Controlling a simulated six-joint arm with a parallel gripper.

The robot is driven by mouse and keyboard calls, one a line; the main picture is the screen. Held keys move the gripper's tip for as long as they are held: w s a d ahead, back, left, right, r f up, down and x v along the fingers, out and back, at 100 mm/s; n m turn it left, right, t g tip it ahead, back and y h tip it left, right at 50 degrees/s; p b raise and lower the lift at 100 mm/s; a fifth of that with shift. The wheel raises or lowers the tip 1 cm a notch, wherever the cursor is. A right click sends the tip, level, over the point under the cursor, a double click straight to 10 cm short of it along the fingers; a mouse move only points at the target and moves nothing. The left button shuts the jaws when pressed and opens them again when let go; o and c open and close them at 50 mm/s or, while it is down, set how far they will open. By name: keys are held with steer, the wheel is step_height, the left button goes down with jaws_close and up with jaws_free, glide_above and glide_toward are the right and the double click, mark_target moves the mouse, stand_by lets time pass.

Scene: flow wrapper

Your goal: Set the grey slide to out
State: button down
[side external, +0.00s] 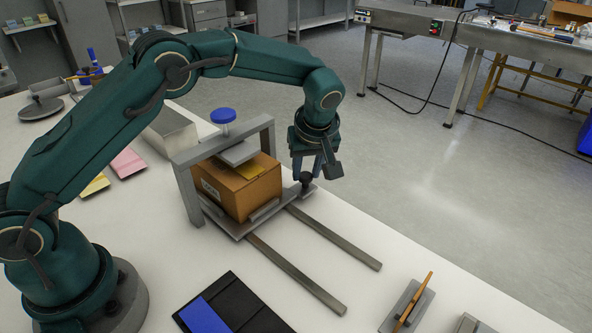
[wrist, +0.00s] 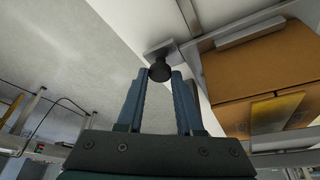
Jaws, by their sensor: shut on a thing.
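The grey slide (side external: 238,229) is a flat plate at the inner end of two grey rails (side external: 332,238), under a grey frame (side external: 186,193). A cardboard box (side external: 225,192) sits on it, below a press plate with a blue knob (side external: 223,116). A black knob (side external: 306,179) stands on a tab at the slide's right side. My gripper (side external: 307,176) points down at this knob and is shut on it. In the wrist view the black knob (wrist: 160,71) is between the tips of my gripper (wrist: 161,75), and the box (wrist: 262,75) is to the right.
The rails run free of objects toward the lower right. A black and blue tray (side external: 232,307) and a grey holder with an orange stick (side external: 408,306) lie near the front. Pink and yellow pads (side external: 128,162) lie left of the frame. The table edge is close beyond the knob.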

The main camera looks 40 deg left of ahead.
steer(key=d, duration=0.8)
steer(key=shift+w+d+r, duration=0.1)
steer(key=c, duration=0.5)
jaws_free()
steer(key=shift+c, duration=0.2)
steer(key=shift+v, duration=2.5)
